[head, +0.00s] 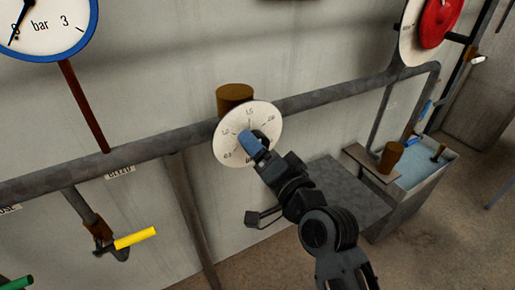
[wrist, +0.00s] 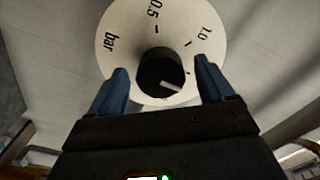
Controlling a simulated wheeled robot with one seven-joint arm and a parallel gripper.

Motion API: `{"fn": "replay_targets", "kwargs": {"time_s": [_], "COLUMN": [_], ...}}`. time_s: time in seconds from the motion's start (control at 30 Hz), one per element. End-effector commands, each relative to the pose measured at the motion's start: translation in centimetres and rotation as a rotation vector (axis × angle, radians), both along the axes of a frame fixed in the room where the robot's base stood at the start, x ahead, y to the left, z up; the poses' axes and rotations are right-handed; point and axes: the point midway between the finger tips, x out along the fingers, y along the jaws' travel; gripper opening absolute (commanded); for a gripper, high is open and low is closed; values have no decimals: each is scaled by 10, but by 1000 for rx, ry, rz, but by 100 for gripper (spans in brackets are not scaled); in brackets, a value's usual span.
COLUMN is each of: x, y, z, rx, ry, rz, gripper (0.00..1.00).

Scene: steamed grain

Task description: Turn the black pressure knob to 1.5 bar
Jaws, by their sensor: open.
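The black pressure knob (wrist: 161,72) sits at the middle of a round white dial (wrist: 122,30) marked 0.5, 1.0 and bar in the wrist view. A pale pointer mark on the knob lies toward the lower right in that view. In the head view the dial (head: 232,135) also shows 1.5 and 2.0, and my gripper mostly hides the knob. My gripper (wrist: 160,88) is open, with one blue finger on each side of the knob. I cannot tell whether the fingers touch it. A pressure gauge (head: 45,30) at the upper left has its needle near 0.
A grey pipe (head: 330,96) runs along the wall behind the dial. A yellow-handled valve (head: 135,239) hangs at the lower left. A red wheel (head: 437,20) is at the upper right. A grey shelf (head: 340,188) and a water basin (head: 420,172) stand to the right.

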Motion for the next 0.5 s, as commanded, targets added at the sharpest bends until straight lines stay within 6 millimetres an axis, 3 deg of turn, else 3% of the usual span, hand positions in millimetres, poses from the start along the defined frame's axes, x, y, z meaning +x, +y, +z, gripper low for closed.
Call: {"fn": "replay_targets", "kwargs": {"time_s": [0.3, 0.5], "x": [-42, -54], "y": [-29, -37], "z": [-3, -1], "rx": [1, -1], "ry": [2, 1], "rz": [-2, -1], "gripper": [82, 82]}}
